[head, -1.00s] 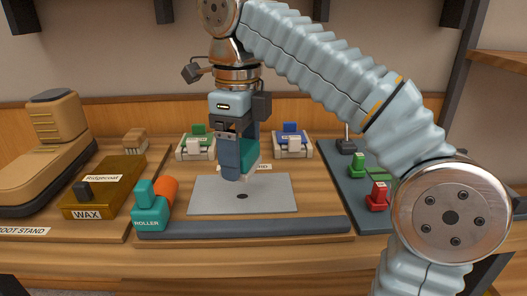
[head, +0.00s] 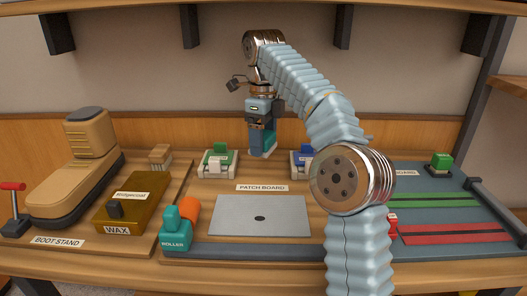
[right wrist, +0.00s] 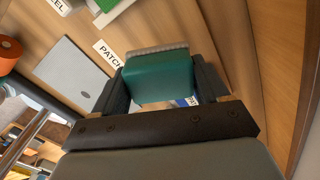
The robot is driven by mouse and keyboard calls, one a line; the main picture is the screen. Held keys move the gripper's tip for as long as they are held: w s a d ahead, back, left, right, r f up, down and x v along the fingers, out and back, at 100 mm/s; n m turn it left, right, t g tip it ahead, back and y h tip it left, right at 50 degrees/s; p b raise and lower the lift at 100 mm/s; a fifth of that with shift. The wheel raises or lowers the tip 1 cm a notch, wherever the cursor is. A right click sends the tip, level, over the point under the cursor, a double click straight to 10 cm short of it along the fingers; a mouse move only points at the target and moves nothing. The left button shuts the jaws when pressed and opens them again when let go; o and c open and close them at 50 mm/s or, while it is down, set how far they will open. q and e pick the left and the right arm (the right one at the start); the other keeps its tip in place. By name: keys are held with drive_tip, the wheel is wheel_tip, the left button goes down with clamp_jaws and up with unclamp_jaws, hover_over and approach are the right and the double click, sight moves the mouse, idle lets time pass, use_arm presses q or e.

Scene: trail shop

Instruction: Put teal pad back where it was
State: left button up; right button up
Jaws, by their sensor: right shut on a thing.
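The teal pad (head: 269,140) is in my right gripper (head: 262,143), which is shut on it at the back of the patch board (head: 200,222). It hangs between the green holder (head: 219,161) and the blue holder (head: 302,161). In the right wrist view the teal pad (right wrist: 160,80) sits between both fingers of my right gripper (right wrist: 160,88), with a pale edge beyond it. I cannot tell whether its lower end touches the board. My left gripper is not in view.
A grey plate (head: 260,214) lies on the board, with an orange-and-teal roller (head: 177,230) at its left. The wax box (head: 133,208) and boot (head: 75,180) stand further left. My right arm hides part of the right side.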

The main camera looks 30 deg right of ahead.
sight(263, 169)
wheel_tip(263, 169, down, 5)
drive_tip(key=shift+r, duration=0.2)
drive_tip(key=shift+w+d+f, duration=0.1)
drive_tip(key=shift+w+f, duration=0.1)
drive_tip(key=shift+f, duration=0.1)
drive_tip(key=shift+f, duration=0.15)
drive_tip(key=o, duration=1)
